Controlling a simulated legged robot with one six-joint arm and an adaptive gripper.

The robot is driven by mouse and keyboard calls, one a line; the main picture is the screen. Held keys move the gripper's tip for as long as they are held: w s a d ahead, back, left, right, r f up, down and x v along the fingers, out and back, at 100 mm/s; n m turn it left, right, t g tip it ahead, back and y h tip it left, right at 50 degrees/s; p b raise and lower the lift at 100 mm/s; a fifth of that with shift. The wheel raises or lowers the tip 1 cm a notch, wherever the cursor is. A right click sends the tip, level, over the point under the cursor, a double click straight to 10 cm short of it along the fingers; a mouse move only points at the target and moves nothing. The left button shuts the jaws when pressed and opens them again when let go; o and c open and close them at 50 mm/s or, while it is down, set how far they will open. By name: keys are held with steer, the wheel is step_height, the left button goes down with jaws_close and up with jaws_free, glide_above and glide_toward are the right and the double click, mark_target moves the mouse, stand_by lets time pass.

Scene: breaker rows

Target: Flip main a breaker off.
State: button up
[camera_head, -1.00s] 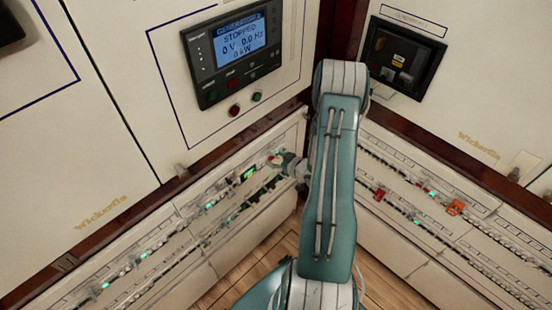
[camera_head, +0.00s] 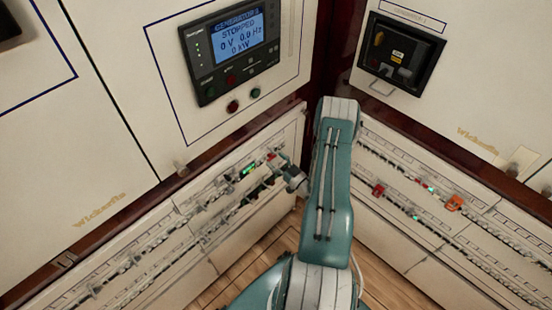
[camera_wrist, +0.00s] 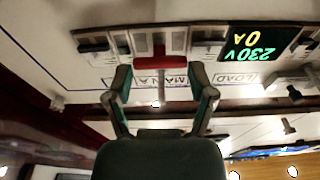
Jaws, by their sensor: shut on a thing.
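The main A breaker (camera_wrist: 151,56) has a red part and sits in the left panel's upper strip. Its "MAIN A" label appears upside down in the wrist view. My gripper (camera_wrist: 160,78) is at this breaker, one finger on each side, shut on it; the exact contact is hard to see. The breaker's small lever is mostly hidden there.
Neighbouring switches (camera_wrist: 97,45) sit close by. A generator controller (camera_head: 232,48) reading STOPPED is above. The right panel has red and orange switches (camera_head: 454,203).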

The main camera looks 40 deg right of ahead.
steer(key=shift+f+t, duration=0.5)
steer(key=shift+t, duration=0.5)
steer(key=o, duration=1.1)
steer(key=v, duration=1.2)
steer(key=shift+d+f, duration=0.15)
steer(key=shift+f, duration=0.05)
